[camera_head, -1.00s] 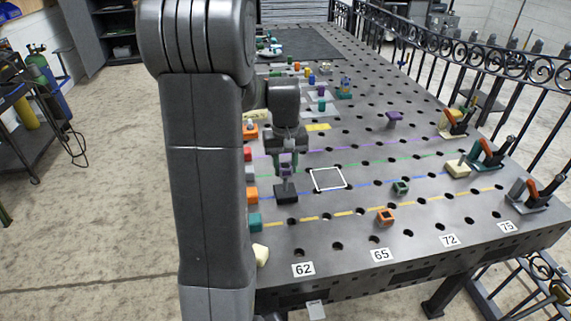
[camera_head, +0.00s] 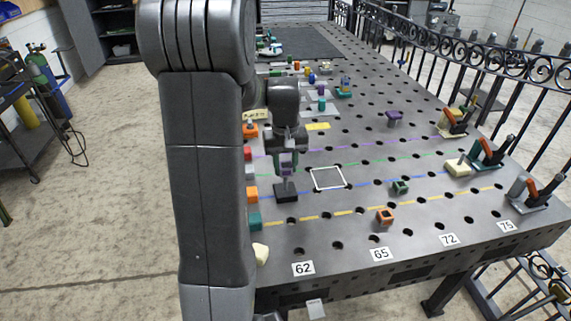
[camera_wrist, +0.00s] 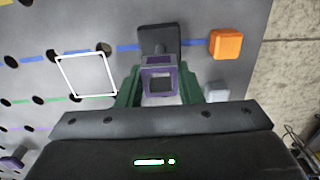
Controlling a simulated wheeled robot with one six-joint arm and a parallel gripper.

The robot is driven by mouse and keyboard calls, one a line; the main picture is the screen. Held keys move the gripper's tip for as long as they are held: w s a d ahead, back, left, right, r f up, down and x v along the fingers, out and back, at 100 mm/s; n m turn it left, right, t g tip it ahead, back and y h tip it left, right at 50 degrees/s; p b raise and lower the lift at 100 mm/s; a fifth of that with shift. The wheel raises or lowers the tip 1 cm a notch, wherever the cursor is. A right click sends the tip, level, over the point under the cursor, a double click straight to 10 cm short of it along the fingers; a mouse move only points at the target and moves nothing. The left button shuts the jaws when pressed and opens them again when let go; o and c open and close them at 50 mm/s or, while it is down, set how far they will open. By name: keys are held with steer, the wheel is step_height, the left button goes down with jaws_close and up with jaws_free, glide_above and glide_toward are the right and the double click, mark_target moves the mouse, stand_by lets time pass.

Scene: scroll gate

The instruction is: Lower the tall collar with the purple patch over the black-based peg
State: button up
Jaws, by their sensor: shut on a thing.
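The tall collar (camera_wrist: 159,62) is grey with purple faces and a square opening in the wrist view. The black base (camera_head: 286,193) of the peg stands on the table just below the collar. The base also shows beyond the collar in the wrist view (camera_wrist: 159,33). The peg is mostly hidden, and I cannot tell whether the collar's lower end is around it.
A white square outline (camera_head: 328,178) lies right of the base. Orange (camera_head: 252,194) and teal (camera_head: 254,219) blocks stand along the table's left edge. A green collar (camera_head: 400,187) and an orange one (camera_head: 385,216) stand to the right. The table between is clear.

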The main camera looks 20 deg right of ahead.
mark_target(285, 174)
steer(key=shift+f+b, duration=1)
steer(key=shift+f, duration=0.7)
stand_by(0.3)
steer(key=o, duration=1.2)
steer(key=shift+c, duration=0.2)
step_height(285, 174, up, 14)
step_height(285, 174, down, 14)
steer(key=shift+f, duration=0.1)
steer(key=shift+r, duration=0.35)
